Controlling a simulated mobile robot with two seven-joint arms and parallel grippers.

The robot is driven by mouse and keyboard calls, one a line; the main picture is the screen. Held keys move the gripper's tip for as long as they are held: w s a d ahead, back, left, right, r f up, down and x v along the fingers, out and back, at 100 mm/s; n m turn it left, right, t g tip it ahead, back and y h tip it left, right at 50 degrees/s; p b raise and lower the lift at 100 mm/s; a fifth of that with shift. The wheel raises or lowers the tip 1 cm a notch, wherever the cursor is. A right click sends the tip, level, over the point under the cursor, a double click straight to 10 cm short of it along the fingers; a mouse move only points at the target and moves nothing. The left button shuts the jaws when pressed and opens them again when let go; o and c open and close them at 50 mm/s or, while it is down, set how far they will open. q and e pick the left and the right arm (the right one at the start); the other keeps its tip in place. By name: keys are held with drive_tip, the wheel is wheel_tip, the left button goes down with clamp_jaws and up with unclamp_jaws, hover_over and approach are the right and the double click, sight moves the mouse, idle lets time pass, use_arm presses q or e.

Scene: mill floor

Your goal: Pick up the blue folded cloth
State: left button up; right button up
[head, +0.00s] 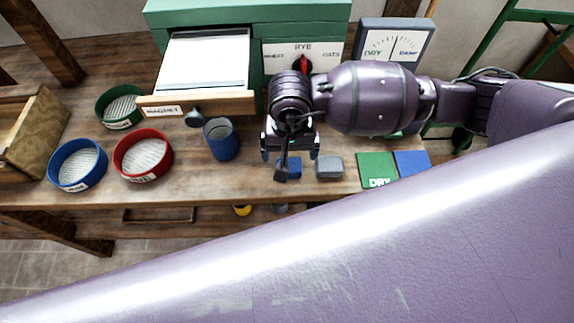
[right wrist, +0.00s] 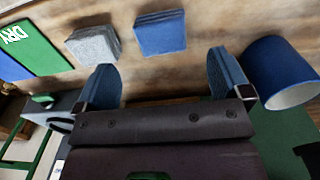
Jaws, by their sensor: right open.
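The blue folded cloth (head: 293,168) lies on the wooden bench near its front edge, partly hidden by my right gripper in the head view. My right gripper (head: 290,152) is open above it, pointing down. In the right wrist view the blue cloth (right wrist: 160,33) lies flat and stacked in layers, ahead of the gap between the two open fingers (right wrist: 164,80). Nothing is between the fingers. My left gripper is not in view.
A grey folded cloth (head: 329,167) lies just right of the blue one. A blue cup (head: 221,139) stands to the left. Green (head: 377,169) and blue (head: 412,163) cards lie right. Red (head: 143,156), blue (head: 78,165) and green (head: 121,107) sieves stand farther left.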

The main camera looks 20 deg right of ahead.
drive_tip(key=shift+w+f, duration=0.15)
drive_tip(key=shift+f, duration=1.65)
drive_tip(key=shift+w+f, duration=0.1)
drive_tip(key=shift+f, duration=1.7)
drive_tip(key=shift+c, duration=0.4)
drive_tip(key=c, duration=0.9)
drive_tip(key=shift+c, duration=0.2)
drive_tip(key=shift+r, duration=0.1)
wheel_tip(320, 180, up, 7)
drive_tip(key=shift+s+a+r, duration=0.1)
drive_tip(key=shift+s, duration=0.05)
drive_tip(key=s+a, duration=0.2)
drive_tip(key=s, duration=0.7)
drive_tip(key=s+a, duration=0.3)
drive_tip(key=s, duration=0.7)
drive_tip(key=shift+a+f, duration=0.2)
